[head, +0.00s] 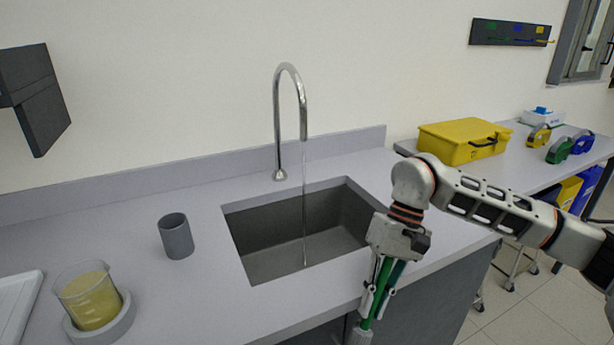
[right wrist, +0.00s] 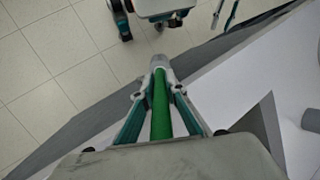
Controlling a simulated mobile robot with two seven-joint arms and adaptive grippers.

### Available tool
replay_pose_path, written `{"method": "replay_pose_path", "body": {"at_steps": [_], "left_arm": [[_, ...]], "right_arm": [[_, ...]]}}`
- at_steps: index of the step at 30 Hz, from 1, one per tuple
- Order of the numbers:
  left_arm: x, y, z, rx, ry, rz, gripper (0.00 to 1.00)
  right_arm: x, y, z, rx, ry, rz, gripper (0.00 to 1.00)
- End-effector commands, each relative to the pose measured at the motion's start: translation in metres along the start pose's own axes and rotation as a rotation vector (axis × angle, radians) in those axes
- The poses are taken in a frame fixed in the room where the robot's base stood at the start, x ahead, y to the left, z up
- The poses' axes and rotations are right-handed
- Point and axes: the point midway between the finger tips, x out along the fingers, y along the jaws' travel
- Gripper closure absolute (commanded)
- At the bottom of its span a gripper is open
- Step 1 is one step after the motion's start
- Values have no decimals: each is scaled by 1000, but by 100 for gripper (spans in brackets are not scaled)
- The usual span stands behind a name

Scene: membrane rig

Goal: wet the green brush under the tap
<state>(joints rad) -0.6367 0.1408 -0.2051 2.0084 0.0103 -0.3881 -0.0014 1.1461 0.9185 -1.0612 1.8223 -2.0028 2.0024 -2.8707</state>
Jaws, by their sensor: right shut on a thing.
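The green brush (head: 366,322) is held by my right gripper (head: 376,298), whose fingers are shut on its green handle. The brush hangs down, slightly tilted, at the sink's front right, outside the basin. In the right wrist view the green handle (right wrist: 161,105) lies between the two fingers, with a grey end beyond them. The tap (head: 291,75) is a tall silver gooseneck behind the sink (head: 270,258). A thin stream of water (head: 304,205) falls from it into the basin. The brush is apart from the stream. My left gripper is not in view.
A grey cup (head: 176,238) stands left of the sink. A beaker of yellow liquid (head: 90,300) sits in a round grey base at the front left. A yellow case (head: 463,142) and several tape dispensers are on the right-hand bench. The counter between cup and sink is clear.

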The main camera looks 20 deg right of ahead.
Motion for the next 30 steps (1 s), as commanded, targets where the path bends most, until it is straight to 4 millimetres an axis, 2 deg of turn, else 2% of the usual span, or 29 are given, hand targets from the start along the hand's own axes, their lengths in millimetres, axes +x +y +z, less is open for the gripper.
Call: {"method": "replay_pose_path", "body": {"at_steps": [1, 10, 19, 30], "left_arm": [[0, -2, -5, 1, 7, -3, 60], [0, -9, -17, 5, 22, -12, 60], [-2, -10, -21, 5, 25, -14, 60], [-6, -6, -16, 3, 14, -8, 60]], "right_arm": [[-6, -4, -2, -8, 26, -6, 100], [5, -5, 21, -9, 15, -4, 100], [15, -7, 43, -8, 8, -4, 100], [24, -9, 64, -7, 6, -4, 100]]}}
